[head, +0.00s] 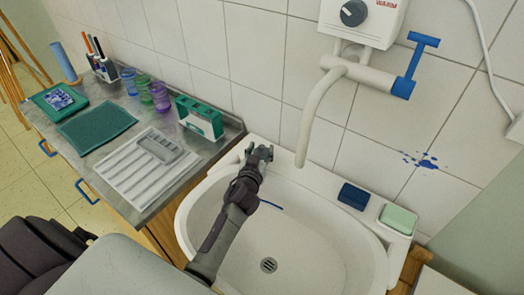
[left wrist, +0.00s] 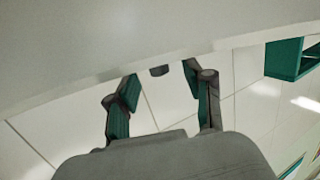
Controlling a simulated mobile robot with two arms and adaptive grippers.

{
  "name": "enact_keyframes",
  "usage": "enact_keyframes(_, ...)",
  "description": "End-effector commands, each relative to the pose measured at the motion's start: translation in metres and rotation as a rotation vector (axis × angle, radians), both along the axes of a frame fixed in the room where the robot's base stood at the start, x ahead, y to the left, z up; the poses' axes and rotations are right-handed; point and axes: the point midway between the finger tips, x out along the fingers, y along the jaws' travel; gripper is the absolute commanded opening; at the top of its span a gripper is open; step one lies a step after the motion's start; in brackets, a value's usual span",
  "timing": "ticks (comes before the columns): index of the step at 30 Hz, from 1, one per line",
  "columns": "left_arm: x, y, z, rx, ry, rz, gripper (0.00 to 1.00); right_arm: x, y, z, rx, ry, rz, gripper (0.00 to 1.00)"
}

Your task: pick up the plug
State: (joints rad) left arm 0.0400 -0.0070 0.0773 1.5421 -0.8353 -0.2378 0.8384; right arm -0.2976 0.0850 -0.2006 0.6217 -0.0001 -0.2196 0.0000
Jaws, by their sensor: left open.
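My left gripper (head: 260,150) is open at the back left rim of the white sink (head: 330,255), close to the tiled wall. In the left wrist view its two green-padded fingers (left wrist: 160,78) are spread apart. A small dark thing (left wrist: 158,70) shows between the fingertips at the edge of the white surface; it may be the plug, but I cannot be sure. In the head view the gripper hides that spot, and no plug is clearly visible. The drain (head: 268,265) in the basin is uncovered. My right gripper is not in view.
A faucet spout (head: 318,110) hangs over the sink, right of my gripper. A blue sponge (head: 353,196) and a green soap (head: 398,218) lie on the right rim. The left counter (head: 165,205) holds a green-and-white box (head: 200,118), cups and a ribbed tray (head: 135,175).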

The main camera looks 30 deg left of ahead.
Motion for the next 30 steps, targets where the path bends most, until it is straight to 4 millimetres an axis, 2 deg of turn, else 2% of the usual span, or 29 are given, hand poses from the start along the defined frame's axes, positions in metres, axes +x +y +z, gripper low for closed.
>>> enact_keyframes(1, 0.008, 0.002, 0.0, 0.002, 0.0, 0.0, 0.52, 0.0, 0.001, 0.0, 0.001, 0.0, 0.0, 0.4)
enact_keyframes(5, 0.019, 0.006, -0.003, 0.002, 0.0, 0.001, 0.52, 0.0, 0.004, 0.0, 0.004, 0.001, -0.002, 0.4)
enact_keyframes(13, 0.02, 0.006, -0.003, 0.001, 0.0, 0.001, 0.5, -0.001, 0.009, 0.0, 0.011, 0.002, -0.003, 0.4)
enact_keyframes(22, 0.02, 0.006, -0.003, 0.001, 0.0, 0.001, 0.0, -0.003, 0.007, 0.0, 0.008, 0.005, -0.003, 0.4)
enact_keyframes(30, 0.02, 0.005, -0.002, 0.001, -0.001, 0.001, 0.0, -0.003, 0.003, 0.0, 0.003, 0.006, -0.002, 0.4)
